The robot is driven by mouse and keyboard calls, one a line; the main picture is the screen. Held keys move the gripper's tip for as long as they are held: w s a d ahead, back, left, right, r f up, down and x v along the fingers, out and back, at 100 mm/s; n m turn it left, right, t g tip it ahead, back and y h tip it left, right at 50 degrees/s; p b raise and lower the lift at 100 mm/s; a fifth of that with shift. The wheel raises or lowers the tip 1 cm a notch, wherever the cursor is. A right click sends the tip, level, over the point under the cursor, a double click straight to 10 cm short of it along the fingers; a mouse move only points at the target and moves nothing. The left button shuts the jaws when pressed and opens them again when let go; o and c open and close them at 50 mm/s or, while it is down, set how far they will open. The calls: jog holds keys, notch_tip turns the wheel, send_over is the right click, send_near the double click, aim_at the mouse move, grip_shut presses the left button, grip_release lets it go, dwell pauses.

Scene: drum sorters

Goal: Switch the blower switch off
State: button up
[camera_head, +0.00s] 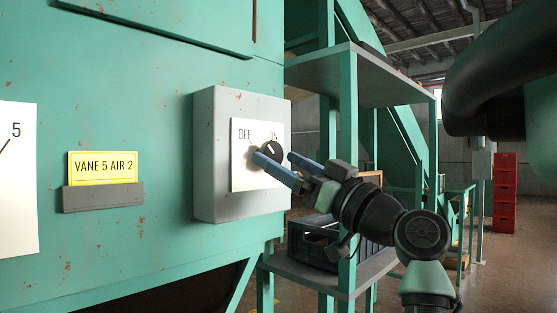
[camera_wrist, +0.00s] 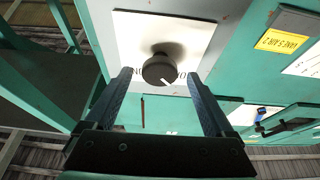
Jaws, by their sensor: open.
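The blower switch is a dark round knob (camera_head: 272,150) on a white plate (camera_head: 243,180) marked OFF at left and ON at right. The plate is on a grey box (camera_head: 205,150) on the green machine wall. My gripper (camera_head: 275,159) is open in front of the plate, its two blue fingers pointing at it. In the wrist view the knob (camera_wrist: 158,68) sits between the fingertips, with gaps on both sides and nothing held. There the labels are upside down and partly hidden. The knob's white mark slants to the lower right, apparently toward the OFF side.
A yellow sign (camera_head: 103,165) reading VANE 5 AIR 2 is on the wall left of the box. A green shelf frame (camera_head: 348,100) with a dark crate (camera_head: 310,247) stands right behind my arm. Red crates (camera_head: 504,195) are stacked farther back.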

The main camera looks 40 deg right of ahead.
jog(key=a+v, duration=0.1)
jog(key=v, duration=1)
jog(key=shift+s+d+b, duration=0.2)
jog(key=shift+d+b, duration=0.1)
jog(key=shift+d, duration=0.2)
jog(key=w+a+h, duration=0.1)
jog(key=w+a, duration=0.4)
jog(key=a, duration=0.5)
jog(key=w+a+h, duration=0.1)
jog(key=w+a, duration=0.3)
jog(key=a, duration=0.7)
jog(key=s+a+r+m+t, duration=0.1)
jog(key=s+a+r+t, duration=0.1)
jog(key=s+a, duration=0.45)
jog(key=s+a+r+t, duration=0.2)
jog(key=s+a+t, duration=0.1)
jog(key=a, duration=0.6)
notch_tip(320, 180, up, 23)
jog(key=p, duration=2.3)
jog(key=shift+s+a+r, duration=0.15)
jog(key=shift+s+r, duration=0.1)
jog(key=shift+s, duration=0.25)
